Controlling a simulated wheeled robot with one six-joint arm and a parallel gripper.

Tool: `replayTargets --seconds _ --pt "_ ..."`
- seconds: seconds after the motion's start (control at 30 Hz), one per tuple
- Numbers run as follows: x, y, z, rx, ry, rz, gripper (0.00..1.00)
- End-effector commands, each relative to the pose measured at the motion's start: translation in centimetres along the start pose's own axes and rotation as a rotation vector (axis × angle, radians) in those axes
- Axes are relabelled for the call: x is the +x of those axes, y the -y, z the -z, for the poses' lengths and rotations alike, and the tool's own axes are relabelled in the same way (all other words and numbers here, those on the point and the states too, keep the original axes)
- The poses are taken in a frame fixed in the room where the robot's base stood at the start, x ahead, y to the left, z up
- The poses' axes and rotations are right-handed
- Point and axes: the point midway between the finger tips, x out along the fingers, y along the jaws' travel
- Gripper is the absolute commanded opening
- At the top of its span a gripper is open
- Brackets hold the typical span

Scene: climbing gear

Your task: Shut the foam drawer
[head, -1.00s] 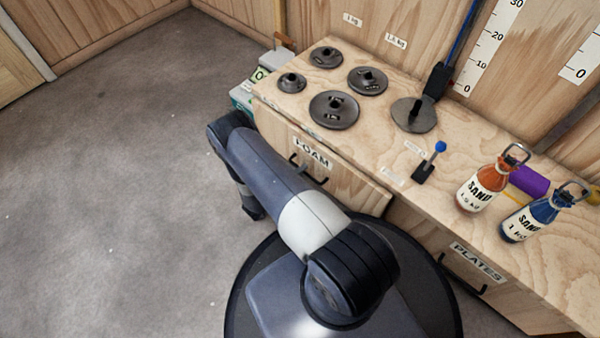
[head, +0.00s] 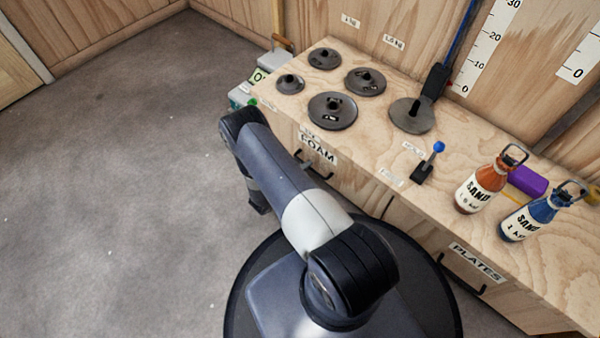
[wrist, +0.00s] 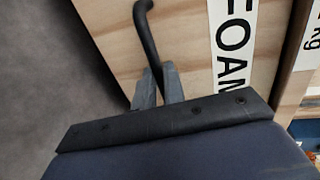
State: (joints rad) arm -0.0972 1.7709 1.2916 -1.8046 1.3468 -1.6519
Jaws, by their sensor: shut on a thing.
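The foam drawer (head: 345,182) is a plywood drawer with a white FOAM label (head: 318,148) and a dark bar handle (head: 318,170), at the left end of the bench. In the head view its front sits close under the bench top, flush or nearly so. In the wrist view the handle (wrist: 147,35) runs up from between the fingertips of my gripper (wrist: 158,84), which is shut on it beside the FOAM label (wrist: 233,45).
On the bench (head: 375,150) are several dark round weights, a blue-knobbed lever (head: 430,160), an orange sand bottle (head: 483,185) and a blue sand bottle (head: 530,215). The plates drawer (head: 470,270) is at the right. Grey floor (head: 110,170) is clear at left.

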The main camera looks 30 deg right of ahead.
Motion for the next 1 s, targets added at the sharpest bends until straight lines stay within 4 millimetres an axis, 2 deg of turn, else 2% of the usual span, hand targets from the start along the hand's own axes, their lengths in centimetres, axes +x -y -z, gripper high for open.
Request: replayTargets --seconds 0.1,0.37,0.4,0.63,0.87,1.0 --pt "0.87 0.13 -0.01 0.002 0.001 -0.001 0.0" --pt "1.05 0.2 -0.08 0.004 0.001 -0.001 0.0" --pt "1.07 0.2 -0.08 0.004 0.001 0.0 0.12" --pt "0.99 0.19 -0.02 0.002 0.001 0.0 0.3" --pt "0.9 0.19 -0.01 0.001 0.001 0.0 0.31" --pt "0.14 0.3 -0.06 0.0 0.003 0.0 0.31"
